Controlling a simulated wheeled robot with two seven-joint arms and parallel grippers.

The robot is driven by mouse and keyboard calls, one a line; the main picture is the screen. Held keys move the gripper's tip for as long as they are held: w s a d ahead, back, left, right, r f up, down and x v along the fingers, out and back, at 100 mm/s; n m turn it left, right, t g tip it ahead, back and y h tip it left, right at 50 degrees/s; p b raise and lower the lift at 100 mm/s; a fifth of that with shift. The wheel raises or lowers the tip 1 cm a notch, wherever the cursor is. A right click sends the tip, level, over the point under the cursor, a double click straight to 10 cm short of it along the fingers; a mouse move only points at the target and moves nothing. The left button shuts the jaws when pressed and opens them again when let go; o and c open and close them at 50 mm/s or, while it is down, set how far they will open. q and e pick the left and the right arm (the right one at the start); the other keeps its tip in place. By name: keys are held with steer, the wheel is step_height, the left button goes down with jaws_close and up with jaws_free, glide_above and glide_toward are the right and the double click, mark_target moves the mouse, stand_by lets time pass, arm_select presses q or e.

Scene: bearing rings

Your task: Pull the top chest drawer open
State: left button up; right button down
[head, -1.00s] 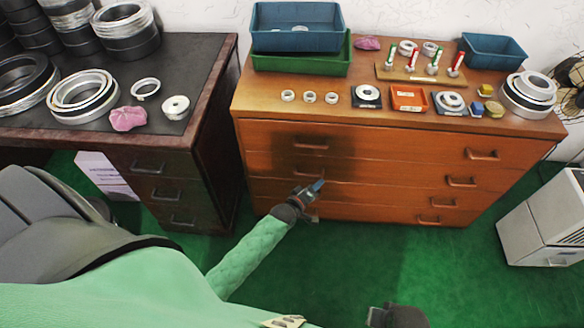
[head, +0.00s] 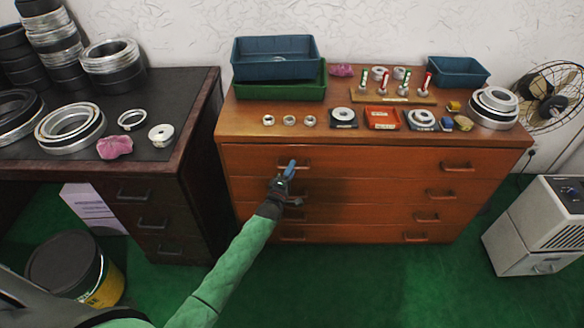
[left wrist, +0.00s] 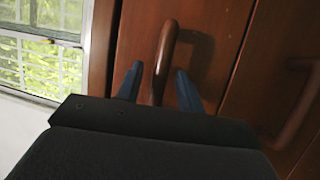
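The wooden chest (head: 228,125) stands against the wall with its top drawer (head: 375,160) flush with the front. The top drawer has a left and a right handle (head: 457,167). My left gripper (head: 290,168) is at the left handle and partly covers it in the head view. In the left wrist view, that handle (left wrist: 164,55) lies between the two blue fingertips of my left gripper (left wrist: 158,88). The fingers are apart, with a gap on each side of the handle. My right gripper is not in view.
Bearing rings, a blue tray (head: 458,72), stacked bins (head: 275,68) and a pegged board (head: 392,97) sit on the chest top. A dark desk (head: 195,125) stands at left, a white cabinet (head: 540,225) at right. Green floor before the chest is clear.

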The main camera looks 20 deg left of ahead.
arm_select(q)
steer(key=shift+w, duration=0.6)
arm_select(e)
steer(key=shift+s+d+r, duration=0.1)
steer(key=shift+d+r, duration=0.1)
arm_select(q)
steer(key=shift+r, duration=0.1)
jaws_close()
steer(key=shift+d, duration=0.1)
